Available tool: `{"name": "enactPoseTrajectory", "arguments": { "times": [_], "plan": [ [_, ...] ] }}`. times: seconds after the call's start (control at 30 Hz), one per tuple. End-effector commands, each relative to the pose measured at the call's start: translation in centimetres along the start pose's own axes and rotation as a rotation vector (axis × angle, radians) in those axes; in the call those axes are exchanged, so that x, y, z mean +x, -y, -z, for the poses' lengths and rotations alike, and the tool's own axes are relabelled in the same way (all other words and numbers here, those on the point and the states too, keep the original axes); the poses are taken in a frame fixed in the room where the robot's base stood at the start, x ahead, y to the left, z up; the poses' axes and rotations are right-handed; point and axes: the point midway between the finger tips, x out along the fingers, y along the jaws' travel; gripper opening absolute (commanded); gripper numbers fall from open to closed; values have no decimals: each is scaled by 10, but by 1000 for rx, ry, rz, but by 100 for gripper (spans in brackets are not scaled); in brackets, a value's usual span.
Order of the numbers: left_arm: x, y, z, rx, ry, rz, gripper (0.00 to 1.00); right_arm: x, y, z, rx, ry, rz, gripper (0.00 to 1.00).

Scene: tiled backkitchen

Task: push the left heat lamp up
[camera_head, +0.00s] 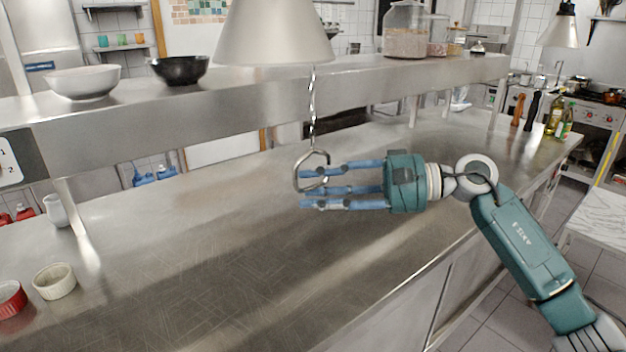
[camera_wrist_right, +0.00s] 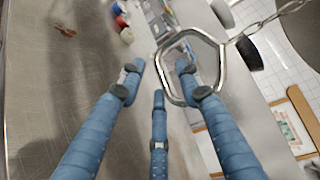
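The left heat lamp (camera_head: 273,32) is a pale cone shade hanging at the top middle of the head view, its top cut off. A chain (camera_head: 313,110) hangs from it and ends in a metal ring handle (camera_head: 299,172). My right gripper (camera_head: 308,188) reaches in from the right above the counter, its blue fingers apart and pointing left at the handle. In the right wrist view the handle (camera_wrist_right: 221,70) is at the fingertips, with one fingertip seen within its outline. I cannot tell whether they touch. My left gripper is not in view.
A steel counter (camera_head: 190,270) runs below, mostly clear. A raised shelf (camera_head: 130,125) behind carries a white bowl (camera_head: 83,81), a black bowl (camera_head: 180,69) and a large jar (camera_head: 405,32). Small ramekins (camera_head: 55,282) stand at the lower left. Another lamp (camera_head: 562,28) hangs at the far right.

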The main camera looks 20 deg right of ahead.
Motion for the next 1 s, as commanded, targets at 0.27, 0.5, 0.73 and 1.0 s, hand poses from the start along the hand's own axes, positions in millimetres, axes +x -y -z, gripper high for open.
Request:
{"name": "enactPoseTrajectory", "arguments": {
  "times": [0.27,0.5,0.73,1.0],
  "plan": [
    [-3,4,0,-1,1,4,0,8,0,0,0,1,0,34],
    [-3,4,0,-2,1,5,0,8,0,0,0,1,1,10],
    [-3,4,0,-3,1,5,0,8,0,0,1,1,1,0],
    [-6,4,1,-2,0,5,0,6,17,-2,-1,0,4,0]
  ]
}}
